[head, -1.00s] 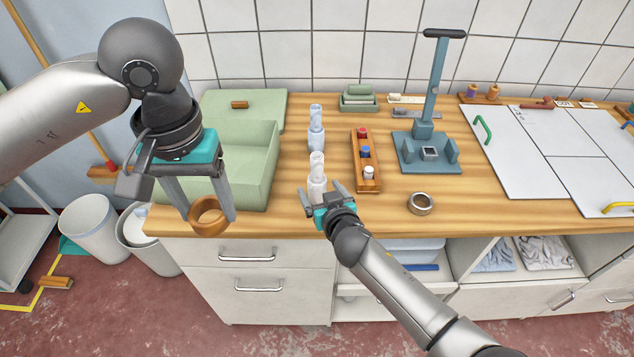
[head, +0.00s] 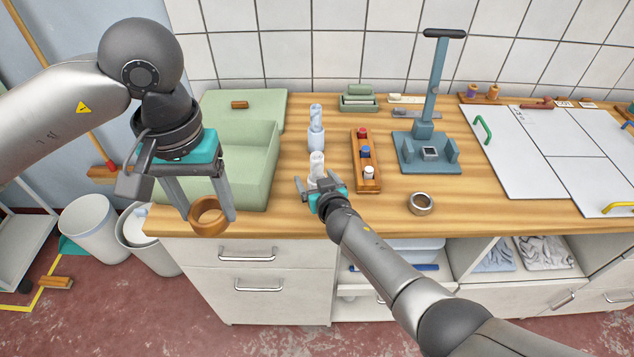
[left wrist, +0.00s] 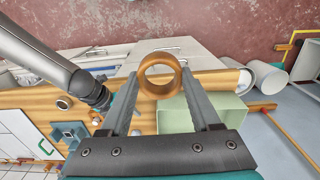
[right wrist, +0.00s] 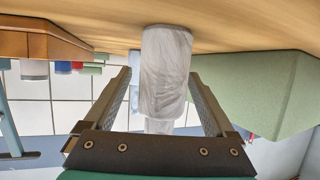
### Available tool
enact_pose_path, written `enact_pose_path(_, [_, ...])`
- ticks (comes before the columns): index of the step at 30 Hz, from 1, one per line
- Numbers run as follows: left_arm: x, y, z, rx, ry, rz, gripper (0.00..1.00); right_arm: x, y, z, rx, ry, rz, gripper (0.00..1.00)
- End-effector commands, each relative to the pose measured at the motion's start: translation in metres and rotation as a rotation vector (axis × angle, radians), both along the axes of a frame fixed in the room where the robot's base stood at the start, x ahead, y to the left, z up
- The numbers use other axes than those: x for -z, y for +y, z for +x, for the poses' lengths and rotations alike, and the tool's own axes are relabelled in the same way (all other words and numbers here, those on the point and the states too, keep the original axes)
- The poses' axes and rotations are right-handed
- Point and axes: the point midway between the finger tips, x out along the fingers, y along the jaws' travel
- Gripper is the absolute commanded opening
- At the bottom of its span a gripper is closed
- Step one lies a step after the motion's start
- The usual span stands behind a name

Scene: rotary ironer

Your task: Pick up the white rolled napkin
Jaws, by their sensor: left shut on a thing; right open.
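The white rolled napkin (head: 317,160) stands upright on the wooden counter, narrower at the top than at its base. The right wrist view, which is upside down, shows its wide marbled part (right wrist: 165,75). My right gripper (head: 318,187) is open and low at the near side of the napkin. In the right wrist view its fingers (right wrist: 160,85) are on either side of the napkin with visible gaps. My left gripper (head: 212,218) is shut on a wooden ring (left wrist: 160,76), held in front of the green bin.
A bluish roll (head: 315,128) stands behind the napkin. A wooden rack (head: 367,182) with coloured pegs is close on the right. The green bin (head: 250,165) is on the left. A metal ring (head: 420,203) and a blue press (head: 428,160) stand further right.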

Motion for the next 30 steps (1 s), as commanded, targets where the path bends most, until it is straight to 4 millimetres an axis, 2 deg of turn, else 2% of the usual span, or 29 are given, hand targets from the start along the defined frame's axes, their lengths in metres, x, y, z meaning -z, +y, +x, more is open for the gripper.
enact_pose_path(13, [-0.0001,0.0000,0.0000,0.000,0.000,0.000,0.11,0.0033,0.0035,0.0039,-0.005,0.006,0.003,0.90])
enact_pose_path(30, [0.0000,0.0000,0.0000,0.000,0.000,0.000,0.11,0.0036,0.0031,0.0036,-0.004,0.007,0.001,0.27])
